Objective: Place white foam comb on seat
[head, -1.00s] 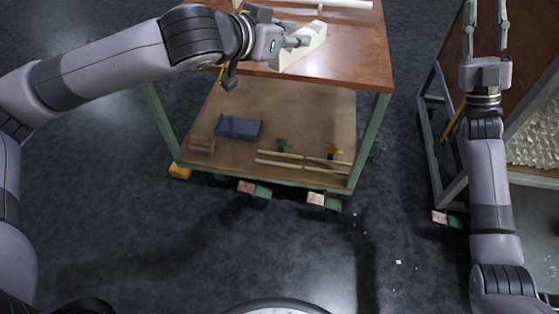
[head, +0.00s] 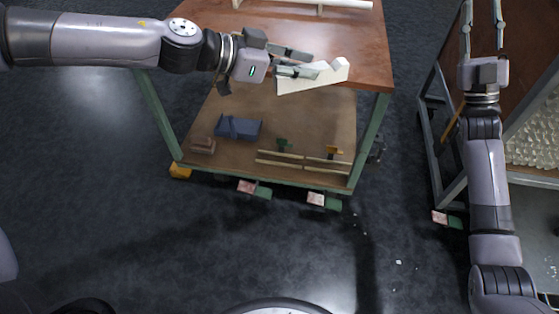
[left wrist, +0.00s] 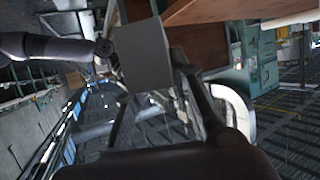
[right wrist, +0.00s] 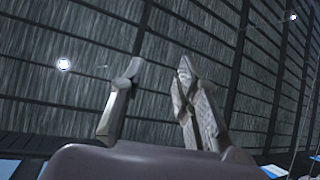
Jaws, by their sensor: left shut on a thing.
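The white foam comb (head: 318,79) is a pale wedge-shaped piece with a raised end. It shows over the front edge of the wooden table (head: 340,35). My left gripper (head: 296,62) comes in from the left and is shut on the comb's left part, hiding some of it. In the left wrist view a white curved piece (left wrist: 236,106) shows beside the dark fingers; I cannot tell if it is the comb. I cannot make out which part is the seat. My right gripper (head: 484,28) is open and empty, its fingers apart in the right wrist view (right wrist: 158,68).
A white bar (head: 345,4) on supports lies at the table's back. The lower shelf (head: 230,105) holds a blue block (head: 238,128), a small brown block (head: 202,146) and thin strips (head: 300,160). A second bench (head: 535,60) with a tray of clear pieces stands right. The floor between is open.

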